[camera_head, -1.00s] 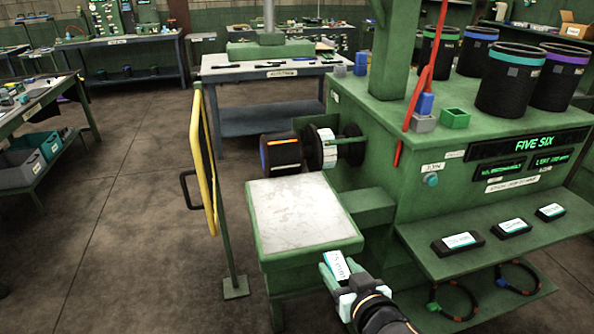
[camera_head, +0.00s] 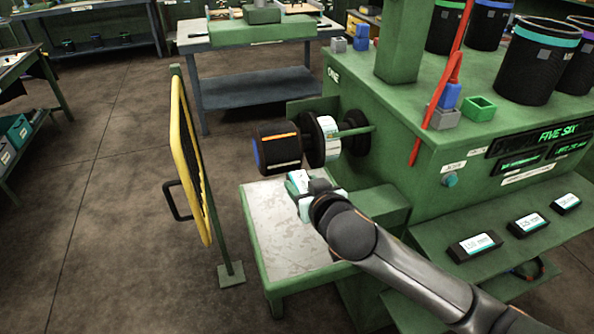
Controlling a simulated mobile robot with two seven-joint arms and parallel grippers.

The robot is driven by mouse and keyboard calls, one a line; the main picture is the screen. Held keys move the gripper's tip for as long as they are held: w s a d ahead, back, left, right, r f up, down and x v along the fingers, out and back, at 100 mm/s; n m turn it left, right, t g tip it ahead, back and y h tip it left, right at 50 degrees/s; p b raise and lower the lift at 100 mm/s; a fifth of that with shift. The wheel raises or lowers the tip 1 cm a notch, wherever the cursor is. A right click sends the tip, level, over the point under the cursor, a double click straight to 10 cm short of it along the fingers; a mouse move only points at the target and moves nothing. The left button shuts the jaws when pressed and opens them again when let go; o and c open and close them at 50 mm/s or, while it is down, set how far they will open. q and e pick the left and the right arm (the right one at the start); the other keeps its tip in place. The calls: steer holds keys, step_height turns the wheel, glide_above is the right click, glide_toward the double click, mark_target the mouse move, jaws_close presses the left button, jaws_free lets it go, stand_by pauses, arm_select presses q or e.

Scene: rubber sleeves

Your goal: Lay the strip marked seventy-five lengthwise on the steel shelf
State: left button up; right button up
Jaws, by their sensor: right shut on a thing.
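The steel shelf (camera_head: 285,238) is a pale, scuffed plate in a green frame at the middle of the head view, and its bare part holds nothing. My right gripper (camera_head: 304,190) is over the far part of this shelf, shut on a small strip (camera_head: 297,180) with a white and teal face. The strip's marking is too small to read, and the gripper hides part of it. I cannot tell whether the strip touches the shelf. My left gripper is out of view.
A black roller (camera_head: 277,147) and a white-banded wheel (camera_head: 326,138) stand just behind the shelf. A yellow-edged guard (camera_head: 185,150) rises at its left. The green machine (camera_head: 440,130) is at the right, with black labelled blocks (camera_head: 475,245) on its ledge.

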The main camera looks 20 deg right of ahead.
steer(key=shift+s+f+b, duration=0.2)
steer(key=shift+f+b, duration=0.1)
steer(key=shift+f, duration=0.55)
step_height(320, 180, down, 5)
steer(key=b, duration=0.5)
arm_select(q)
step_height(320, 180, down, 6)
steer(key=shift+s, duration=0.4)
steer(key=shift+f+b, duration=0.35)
steer(key=shift+b, duration=0.1)
arm_select(e)
steer(key=shift+f, duration=0.55)
steer(key=o, duration=1.4)
